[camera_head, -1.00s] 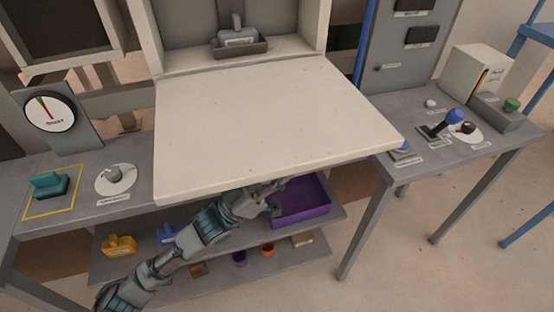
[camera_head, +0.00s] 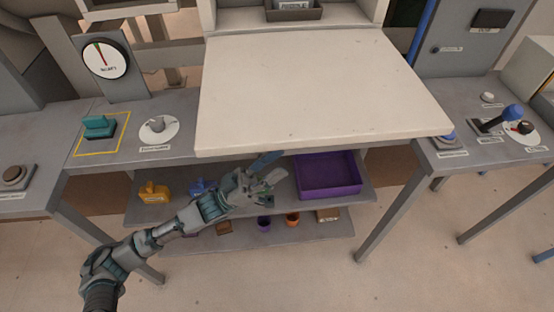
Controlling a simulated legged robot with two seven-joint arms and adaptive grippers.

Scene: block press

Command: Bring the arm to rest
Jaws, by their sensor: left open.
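My left arm comes in from the lower left. Its gripper (camera_head: 268,178) is open, with its fingers spread, below the front edge of the white press board (camera_head: 320,85) and left of the purple tray (camera_head: 332,190). I see nothing held between the fingers. A blue piece shows just behind the fingers; I cannot tell whether it touches them. My right arm does not show.
A gauge (camera_head: 105,58), teal block (camera_head: 99,126) and dial (camera_head: 157,128) stand left; a blue-knobbed lever (camera_head: 511,113) stands right.

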